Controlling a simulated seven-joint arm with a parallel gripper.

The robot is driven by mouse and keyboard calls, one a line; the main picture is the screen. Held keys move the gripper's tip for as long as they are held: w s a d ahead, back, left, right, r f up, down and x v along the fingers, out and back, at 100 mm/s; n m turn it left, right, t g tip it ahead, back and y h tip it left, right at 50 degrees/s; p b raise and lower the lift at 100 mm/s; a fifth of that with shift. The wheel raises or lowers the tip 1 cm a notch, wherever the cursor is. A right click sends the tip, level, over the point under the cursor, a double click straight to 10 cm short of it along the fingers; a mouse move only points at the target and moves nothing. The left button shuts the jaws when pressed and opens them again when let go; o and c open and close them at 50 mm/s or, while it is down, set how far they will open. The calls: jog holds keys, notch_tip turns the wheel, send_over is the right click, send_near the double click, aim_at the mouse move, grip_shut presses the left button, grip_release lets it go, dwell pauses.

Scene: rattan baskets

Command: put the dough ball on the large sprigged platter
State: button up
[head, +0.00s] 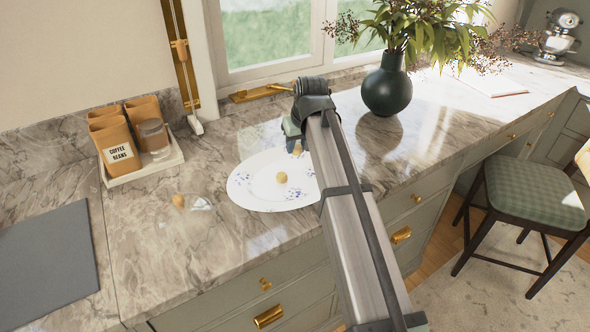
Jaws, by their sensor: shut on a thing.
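The large sprigged platter (245,190) is a white oval with blue sprigs, lying on the marble counter; my arm covers its right edge. One tan dough ball (281,177) rests near its middle. My gripper (296,149) is over the platter's far edge, pointing down and mostly hidden by its own wrist. It is shut on a small tan piece, seemingly a dough ball, of which only a sliver shows.
A white tray (150,170) with tan canisters and a jar stands at the back left. A grey mat (45,265) lies at the left. A dark green vase (387,92) with branches stands on the right. The counter's front edge is close to the platter.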

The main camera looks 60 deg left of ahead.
aim_at(296, 173)
jog(key=shift+f, duration=3.9)
jog(key=shift+f, duration=0.2)
jog(key=o, duration=0.4)
jog(key=shift+r, duration=0.2)
jog(key=v, duration=1.2)
